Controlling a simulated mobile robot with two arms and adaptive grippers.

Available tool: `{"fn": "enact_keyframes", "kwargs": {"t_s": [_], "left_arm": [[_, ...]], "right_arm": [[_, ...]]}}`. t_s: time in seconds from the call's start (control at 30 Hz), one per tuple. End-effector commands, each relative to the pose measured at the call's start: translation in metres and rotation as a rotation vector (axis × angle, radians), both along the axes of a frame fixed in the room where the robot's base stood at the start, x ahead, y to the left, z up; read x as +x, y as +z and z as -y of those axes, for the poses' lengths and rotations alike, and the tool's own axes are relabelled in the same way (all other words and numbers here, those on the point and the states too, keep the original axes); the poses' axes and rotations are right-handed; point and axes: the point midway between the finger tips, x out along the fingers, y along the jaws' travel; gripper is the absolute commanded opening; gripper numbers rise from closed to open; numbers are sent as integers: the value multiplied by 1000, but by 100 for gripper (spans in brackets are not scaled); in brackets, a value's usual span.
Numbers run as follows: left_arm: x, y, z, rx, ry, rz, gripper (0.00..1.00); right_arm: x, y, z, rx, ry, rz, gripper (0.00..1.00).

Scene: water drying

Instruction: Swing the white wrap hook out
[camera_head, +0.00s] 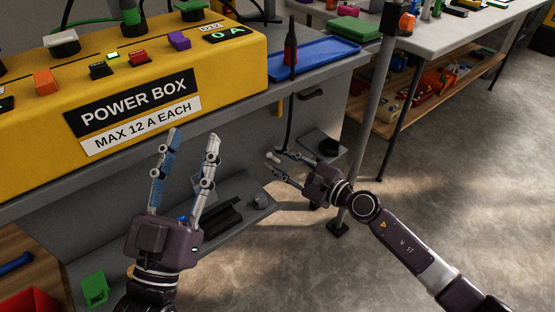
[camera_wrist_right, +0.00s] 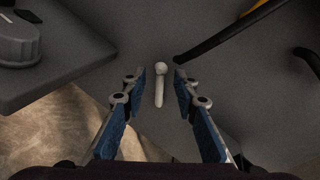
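The white wrap hook (camera_wrist_right: 159,92) shows in the right wrist view as a short white peg with a round knob at its far end, against the grey bench side. My right gripper (camera_wrist_right: 159,78) is open, with one finger on each side of the hook and visible gaps on both sides. In the head view, my right gripper (camera_head: 274,162) is low in front of the bench side; the hook cannot be told apart from its fingers there. My left gripper (camera_head: 193,136) is open and empty in front of the yellow power box (camera_head: 210,72).
A dark cable (camera_head: 289,110) hangs from the bench edge near my right gripper. A grey shelf with a round knob (camera_wrist_right: 18,42) is left of the hook in the wrist view. A metal post (camera_head: 372,110) stands right of the gripper. Open floor (camera_head: 440,160) lies to the right.

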Motion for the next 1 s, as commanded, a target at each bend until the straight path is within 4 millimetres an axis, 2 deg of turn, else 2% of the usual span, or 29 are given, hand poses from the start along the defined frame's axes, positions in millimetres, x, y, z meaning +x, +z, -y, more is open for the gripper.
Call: {"fn": "enact_keyframes", "kwargs": {"t_s": [0.4,0.5,0.7,1.0], "left_arm": [[0,0,0,0,0,-1,40],[0,0,0,0,0,-1,40],[0,0,0,0,0,-1,40],[0,0,0,0,0,-1,40]], "right_arm": [[-60,7,60,-2,-1,-4,27],[-69,10,70,-1,-1,-3,27],[-78,12,79,-1,-1,-1,27],[-79,13,80,-1,-1,-1,27]]}}
